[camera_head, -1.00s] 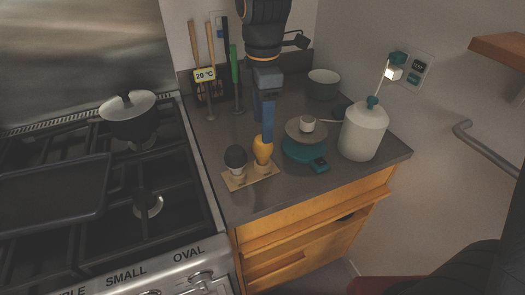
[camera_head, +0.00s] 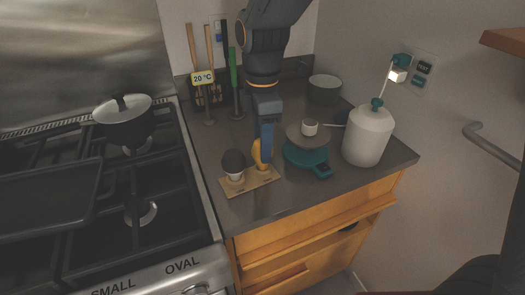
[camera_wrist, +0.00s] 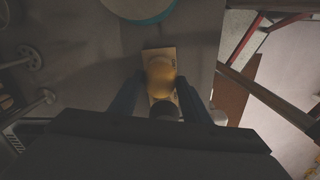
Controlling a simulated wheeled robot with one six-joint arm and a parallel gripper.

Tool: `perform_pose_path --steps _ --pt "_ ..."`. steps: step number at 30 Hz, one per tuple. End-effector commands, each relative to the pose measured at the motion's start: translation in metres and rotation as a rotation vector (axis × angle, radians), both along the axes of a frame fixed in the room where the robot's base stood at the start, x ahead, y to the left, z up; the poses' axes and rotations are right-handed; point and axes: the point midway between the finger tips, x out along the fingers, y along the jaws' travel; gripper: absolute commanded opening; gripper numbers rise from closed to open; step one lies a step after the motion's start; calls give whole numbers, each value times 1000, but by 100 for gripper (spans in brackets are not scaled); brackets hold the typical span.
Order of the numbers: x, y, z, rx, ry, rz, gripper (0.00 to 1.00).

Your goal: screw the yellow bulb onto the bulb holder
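The yellow bulb (camera_head: 257,152) stands upright at the right end of a small light wooden board (camera_head: 235,187) on the grey counter. A dark bulb (camera_head: 234,161) stands in a pale holder (camera_head: 233,176) at the board's left end. My gripper (camera_head: 265,163) points down at the yellow bulb, and one blue finger hides its right side in the head view. In the wrist view the yellow bulb (camera_wrist: 160,71) lies between my two fingers (camera_wrist: 160,82), with narrow gaps on both sides. The gripper looks open. The bulb's base and its seating are hidden.
A teal scale (camera_head: 306,157) with a plate and a small white cup stands right of the board. A white jug (camera_head: 368,134) stands farther right. The stove (camera_head: 115,215) is at the left. The counter in front of the board is clear.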

Motion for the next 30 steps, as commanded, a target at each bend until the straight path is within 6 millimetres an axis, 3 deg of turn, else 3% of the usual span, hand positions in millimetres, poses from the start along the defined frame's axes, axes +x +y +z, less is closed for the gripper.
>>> perform_pose_path --steps 6,11,30 --pt "0 0 0 0 0 0 24" --pt "0 0 7 0 0 0 24" --pt "-1 0 99 0 -1 0 24"
